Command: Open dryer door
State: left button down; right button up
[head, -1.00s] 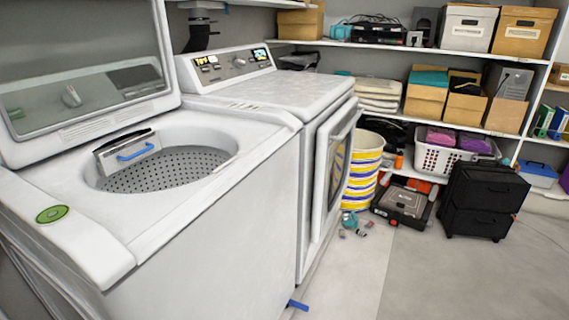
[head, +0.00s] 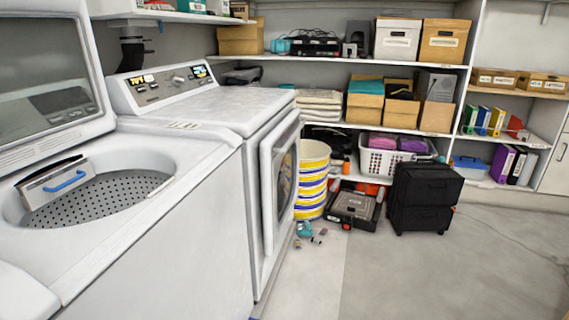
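The white dryer (head: 205,105) stands beyond the open top-loading washer, with its control panel (head: 170,84) at the back. Its front door (head: 281,185) faces right toward the open floor and is seen at a steep angle. Neither of my grippers shows in the head view.
The washer (head: 170,235) with raised lid fills the left. A yellow-striped bin (head: 313,180), a black toolbox (head: 354,208) and small loose items (head: 308,232) lie beyond the dryer door. A black drawer cart (head: 423,198) stands farther right. Floor (head: 430,275) at right is clear.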

aim_at(279, 151)
jog(key=i+l+u, duration=0.1)
jog(key=u, duration=0.3)
jog(key=i+l+u, duration=0.2)
jog(key=u, duration=0.2)
jog(key=i+l, duration=0.05)
